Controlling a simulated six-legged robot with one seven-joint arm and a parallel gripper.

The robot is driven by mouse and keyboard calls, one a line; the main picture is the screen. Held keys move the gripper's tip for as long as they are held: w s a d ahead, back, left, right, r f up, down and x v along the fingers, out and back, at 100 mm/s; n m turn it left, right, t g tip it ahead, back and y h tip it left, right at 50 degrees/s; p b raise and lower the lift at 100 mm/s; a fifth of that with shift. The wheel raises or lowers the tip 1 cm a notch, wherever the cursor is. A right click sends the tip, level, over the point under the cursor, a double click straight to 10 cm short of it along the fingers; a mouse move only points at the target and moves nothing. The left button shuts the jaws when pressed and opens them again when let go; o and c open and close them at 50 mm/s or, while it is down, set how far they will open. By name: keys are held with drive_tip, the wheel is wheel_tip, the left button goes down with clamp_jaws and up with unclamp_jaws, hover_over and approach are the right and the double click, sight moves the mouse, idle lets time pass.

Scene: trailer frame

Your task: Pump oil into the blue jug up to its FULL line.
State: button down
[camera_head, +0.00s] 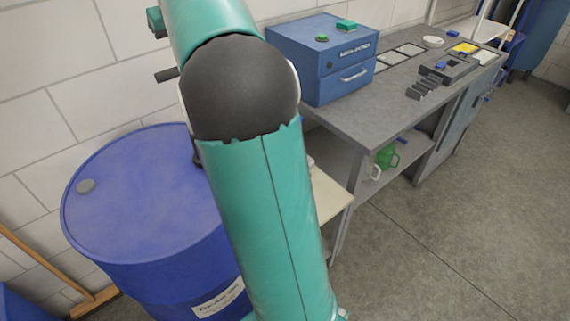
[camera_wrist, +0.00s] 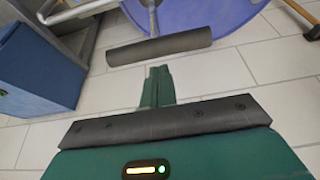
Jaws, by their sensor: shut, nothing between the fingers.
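The blue oil drum (camera_head: 140,200) stands at the left in the head view, with a white label on its side; part of its top shows in the wrist view (camera_wrist: 235,12). A dark grey crossbar handle on a rod, apparently the pump's (camera_wrist: 160,47), lies in front of the drum in the wrist view. My gripper (camera_wrist: 157,72) is shut and empty, its teal fingers pointing at the crossbar with a seeming gap between. My arm hides the drum's right side in the head view. I cannot make out the blue jug in either view.
A grey workbench (camera_head: 385,112) stands right of the drum, bearing a blue box (camera_head: 310,62) and small items. A green jug (camera_head: 387,157) and a white vessel (camera_head: 374,172) sit on its lower shelf. A broom (camera_head: 50,262) leans at left. The right-hand floor is clear.

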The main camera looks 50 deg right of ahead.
drive_tip(key=shift+f, duration=0.1)
drive_tip(key=shift+f, duration=5.35)
drive_tip(key=shift+r, duration=5.45)
drive_tip(key=shift+f, duration=0.15)
